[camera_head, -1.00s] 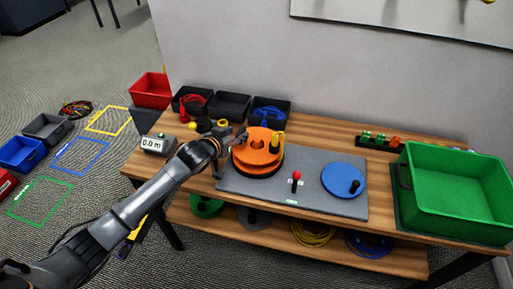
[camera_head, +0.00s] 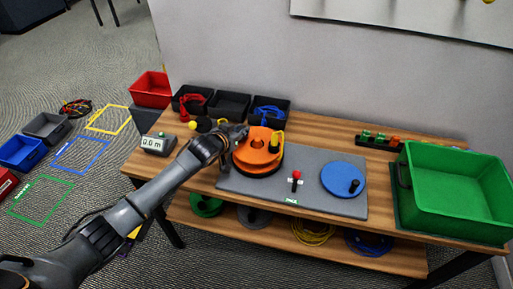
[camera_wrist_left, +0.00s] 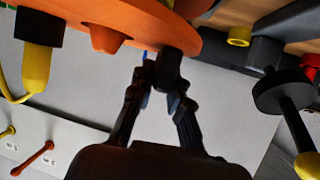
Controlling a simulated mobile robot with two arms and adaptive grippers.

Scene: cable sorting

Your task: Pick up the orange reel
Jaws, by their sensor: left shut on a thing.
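The orange reel (camera_head: 262,157) sits at the left end of the grey board in the head view, with a yellow-and-black plug (camera_head: 275,139) at its right side. My left gripper (camera_head: 236,135) is at the reel's upper left rim. In the left wrist view, the orange reel (camera_wrist_left: 110,17) fills the top, and my left gripper's dark fingers (camera_wrist_left: 163,72) close together at its edge. The gripper is shut on the reel; the exact contact is partly hidden by the fingers. My right gripper is not in view.
A grey board (camera_head: 310,165) holds a red-topped lever (camera_head: 296,175) and a blue disc (camera_head: 343,180). Black bins (camera_head: 230,106) stand behind the reel. A large green crate (camera_head: 455,219) is at the right, and a meter reading 0.0 m (camera_head: 155,144) at the left.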

